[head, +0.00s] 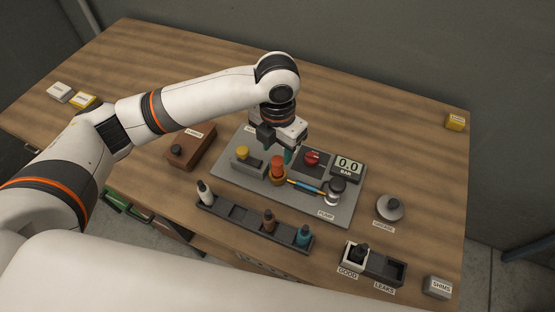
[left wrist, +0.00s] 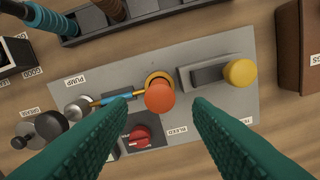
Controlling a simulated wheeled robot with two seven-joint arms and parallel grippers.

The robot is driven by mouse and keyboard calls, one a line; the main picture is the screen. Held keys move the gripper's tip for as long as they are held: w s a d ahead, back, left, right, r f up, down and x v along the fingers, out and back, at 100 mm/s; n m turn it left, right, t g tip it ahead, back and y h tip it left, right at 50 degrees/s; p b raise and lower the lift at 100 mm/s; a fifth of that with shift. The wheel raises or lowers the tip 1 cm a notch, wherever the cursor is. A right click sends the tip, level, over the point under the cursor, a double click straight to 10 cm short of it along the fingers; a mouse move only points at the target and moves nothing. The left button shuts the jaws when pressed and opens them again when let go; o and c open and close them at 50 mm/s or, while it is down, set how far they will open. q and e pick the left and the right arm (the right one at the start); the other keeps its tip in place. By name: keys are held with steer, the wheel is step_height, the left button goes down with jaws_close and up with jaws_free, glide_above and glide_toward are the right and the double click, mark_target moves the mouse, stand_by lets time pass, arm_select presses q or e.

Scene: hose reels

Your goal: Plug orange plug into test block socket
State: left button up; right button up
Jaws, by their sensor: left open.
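The orange plug (head: 278,163) stands upright in the round brass socket of the test block (head: 278,180) on the grey panel. In the left wrist view the orange plug (left wrist: 160,97) is seen from above, with the brass rim (left wrist: 156,78) showing behind it. How deep it sits I cannot tell. My left gripper (head: 288,153) is over the panel, just behind and above the plug. Its teal fingers (left wrist: 163,112) are open and apart, one on each side of the plug, with nothing between them touching. My right gripper is not in view.
A blue-and-yellow hose (head: 306,187) links the socket to the pump (head: 336,190). A yellow knob (head: 243,153), a red bleed knob (head: 312,157) and a gauge reading 0.0 (head: 347,165) are close by. A dark rack (head: 238,213) with several hose ends stands in front.

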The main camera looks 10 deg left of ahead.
mark_target(278, 162)
arm_select(q)
step_height(278, 162, up, 6)
steer(key=shift+f+b, duration=0.1)
steer(key=shift+b, duration=0.3)
steer(key=shift+s, duration=0.1)
